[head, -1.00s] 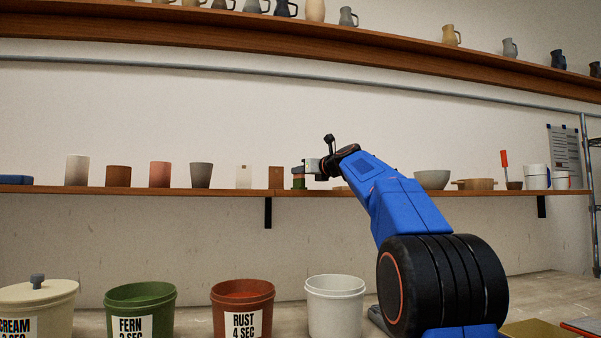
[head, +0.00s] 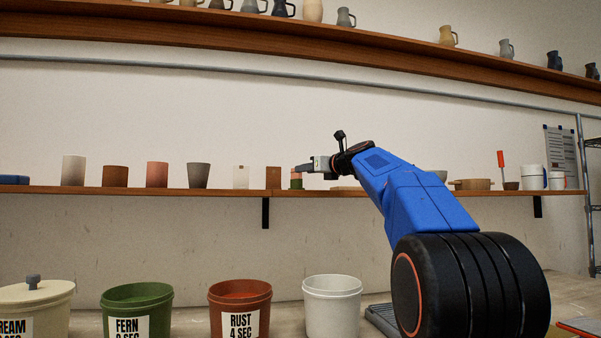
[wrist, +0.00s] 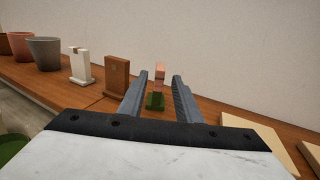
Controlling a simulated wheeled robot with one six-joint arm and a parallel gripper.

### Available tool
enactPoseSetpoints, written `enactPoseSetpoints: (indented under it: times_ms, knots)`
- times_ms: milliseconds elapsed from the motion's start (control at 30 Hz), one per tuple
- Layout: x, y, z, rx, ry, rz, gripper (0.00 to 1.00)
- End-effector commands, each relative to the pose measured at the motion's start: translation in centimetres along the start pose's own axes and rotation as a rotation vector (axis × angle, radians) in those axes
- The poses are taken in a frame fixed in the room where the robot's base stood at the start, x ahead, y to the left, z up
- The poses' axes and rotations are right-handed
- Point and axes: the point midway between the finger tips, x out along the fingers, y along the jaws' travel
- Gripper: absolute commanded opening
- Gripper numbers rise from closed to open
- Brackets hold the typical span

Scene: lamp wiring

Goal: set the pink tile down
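In the head view my gripper (head: 298,169) overlaps the tile's top.
A white tile (head: 241,177) and several cups stand left along the shelf. Pale flat pieces (wrist: 262,140) lie to the right in the wrist view. Buckets, including a white one (head: 332,310), stand below. A wooden bowl (head: 472,184) sits farther right.

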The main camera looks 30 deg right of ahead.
Motion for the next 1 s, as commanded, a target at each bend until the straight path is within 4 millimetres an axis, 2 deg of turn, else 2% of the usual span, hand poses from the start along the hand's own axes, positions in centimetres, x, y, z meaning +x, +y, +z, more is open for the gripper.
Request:
enactPoseSetpoints:
  times_ms: [33, 200, 400, 1000]
  knots:
    - [-1.2, -0.1, 0.1, -0.001, -0.001, -0.003, 0.31]
    - [-4.0, -0.1, 0.0, -0.001, 0.000, -0.003, 0.31]
    - [-5.9, 0.0, 0.0, 0.001, 0.000, -0.001, 0.31]
    - [-6.3, 0.0, 0.0, 0.000, 0.000, 0.000, 0.31]
